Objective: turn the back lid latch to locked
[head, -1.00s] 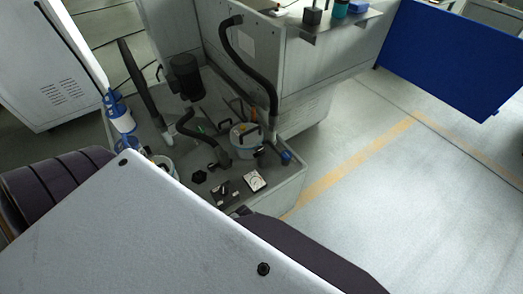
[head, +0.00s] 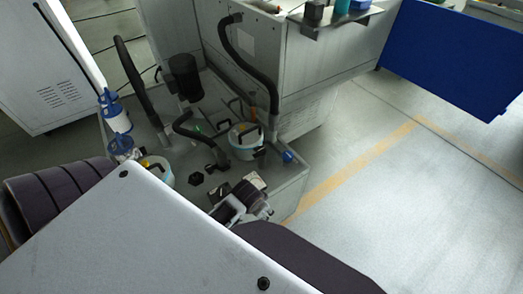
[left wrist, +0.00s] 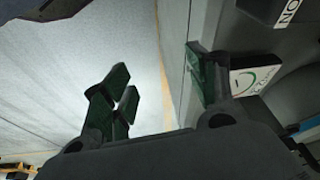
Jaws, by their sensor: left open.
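In the left wrist view my left gripper (left wrist: 160,88) is open and empty, its two green-padded fingers wide apart. A white plate with a green arc and a short dark mark (left wrist: 255,75) lies just right of the right finger, which covers its left edge. I cannot tell whether they touch. In the head view the left gripper (head: 256,200) is over the front right of the grey tank top and covers most of that white plate (head: 249,180). I cannot make out the back lid latch or its position. My right gripper is not in view.
The grey tank (head: 288,180) carries a lidded bucket (head: 243,140), a black hose (head: 250,65), a dark cylinder (head: 186,75) and a black knob (head: 195,179). A blue-and-white bottle (head: 115,115) stands at the left. The floor at right (head: 400,210) is clear.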

